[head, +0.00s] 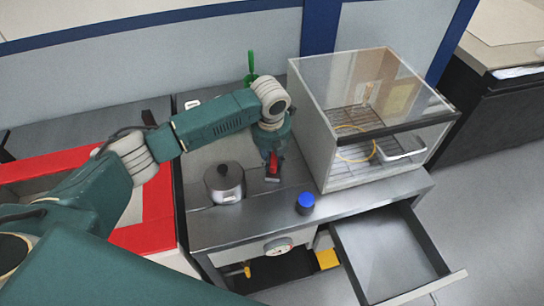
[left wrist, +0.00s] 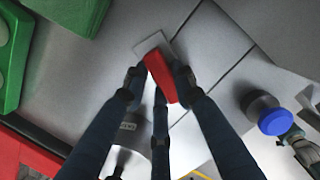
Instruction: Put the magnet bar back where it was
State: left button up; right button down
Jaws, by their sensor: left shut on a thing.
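The magnet bar (head: 273,167) is a small red piece above the grey bench top. In the left wrist view the red bar (left wrist: 160,77) has a flat grey end beside it. My left gripper (head: 271,158) is shut on it, pointing down; its fingers (left wrist: 158,82) sit on both sides of the bar. I cannot tell whether the bar touches the bench. My right gripper is not in view.
A metal pot (head: 224,183) stands left of the gripper, a blue-capped item (head: 306,203) at the front edge. A glass-fronted box (head: 335,150) with a wire rack stands right. An open drawer (head: 385,255) juts out in front. A red-rimmed bin (head: 152,228) is left.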

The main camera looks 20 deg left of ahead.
aim_at(272, 163)
pick_arm(q)
jog(key=o, duration=1.1)
jog(key=shift+f, duration=0.15)
notch_tip(272, 163, up, 12)
jog(key=s+b, duration=0.1)
jog(key=b, duration=0.1)
jog(key=shift+s+d+b, duration=0.2)
jog(key=shift+s+b, duration=0.1)
jog(key=shift+s, duration=0.1)
